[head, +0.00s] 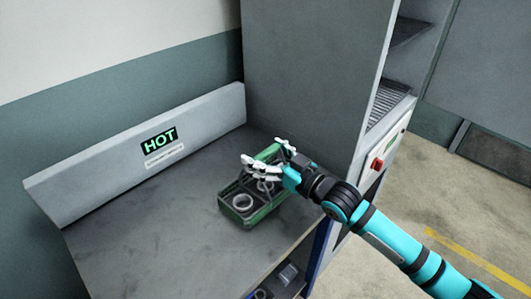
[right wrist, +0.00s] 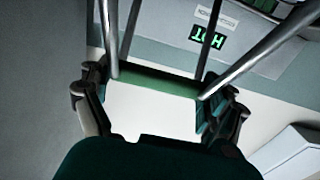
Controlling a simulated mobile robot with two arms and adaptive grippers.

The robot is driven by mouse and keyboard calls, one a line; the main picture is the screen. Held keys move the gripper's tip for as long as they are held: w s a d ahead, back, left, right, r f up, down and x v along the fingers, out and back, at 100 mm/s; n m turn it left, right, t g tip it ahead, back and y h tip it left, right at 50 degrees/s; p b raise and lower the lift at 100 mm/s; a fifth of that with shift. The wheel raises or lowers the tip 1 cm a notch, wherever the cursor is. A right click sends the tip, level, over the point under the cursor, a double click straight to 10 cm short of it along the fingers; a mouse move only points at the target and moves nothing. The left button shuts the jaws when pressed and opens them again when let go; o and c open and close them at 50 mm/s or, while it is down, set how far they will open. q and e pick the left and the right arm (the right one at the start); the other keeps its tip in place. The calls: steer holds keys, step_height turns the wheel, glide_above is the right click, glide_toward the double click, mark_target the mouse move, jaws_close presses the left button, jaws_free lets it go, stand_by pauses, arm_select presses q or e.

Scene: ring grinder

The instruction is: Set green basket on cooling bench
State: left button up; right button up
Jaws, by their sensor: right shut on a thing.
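The green basket (head: 237,216) is at the right part of the dark grey cooling bench (head: 140,235), below the HOT sign. It looks upright and holds metal rings (head: 243,202). I cannot tell for sure whether its bottom touches the bench top. My right gripper (head: 268,163) is shut on the basket's upper part and hides some of it. In the right wrist view a green bar (right wrist: 155,82) of the basket lies between the fingers, with metal rods beside it. My left gripper is not in view.
A backboard with a green HOT sign (head: 158,140) runs along the bench's rear. A tall grey cabinet (head: 310,70) stands close on the right, with a red button (head: 377,163) on its side. The bench's left half is clear. Small items (head: 287,273) sit on a shelf below.

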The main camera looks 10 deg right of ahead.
steer(key=o, duration=1.4)
steer(key=shift+o, duration=0.2)
steer(key=b+v, duration=0.1)
steer(key=v, duration=1.1)
